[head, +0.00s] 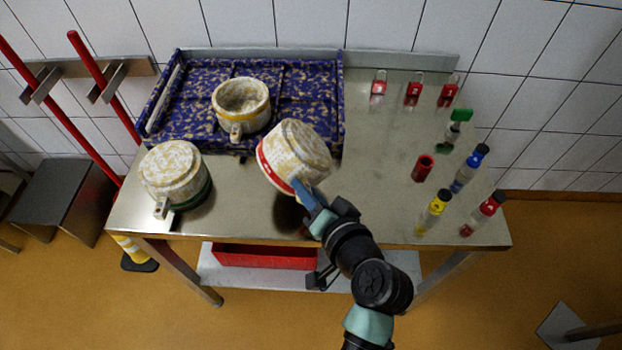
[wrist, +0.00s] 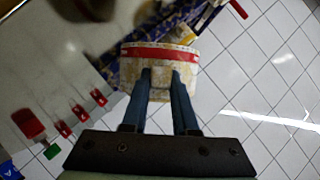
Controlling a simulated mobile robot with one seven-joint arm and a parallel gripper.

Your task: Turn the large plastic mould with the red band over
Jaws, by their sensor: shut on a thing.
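The large mould with the red band (head: 297,150) is whitish with tan mottling. In the head view it is held tilted above the table's front part, its red band on the lower left side and its mottled flat end facing up and right. My gripper (head: 303,188) is shut on it at its lower edge. In the wrist view the mould (wrist: 158,72) is between the two blue fingertips (wrist: 160,80), with the red band across its far side. Its handle cannot be made out, and its opening is hidden.
A yellow-banded mould (head: 257,115) stands open-side up on the blue mottled mat (head: 310,80). A green-banded mould (head: 172,172) lies upside down at the table's left. Red padlocks (head: 413,93) and several bottles (head: 468,168) stand at the right. The steel table (head: 375,200) is clear at centre right.

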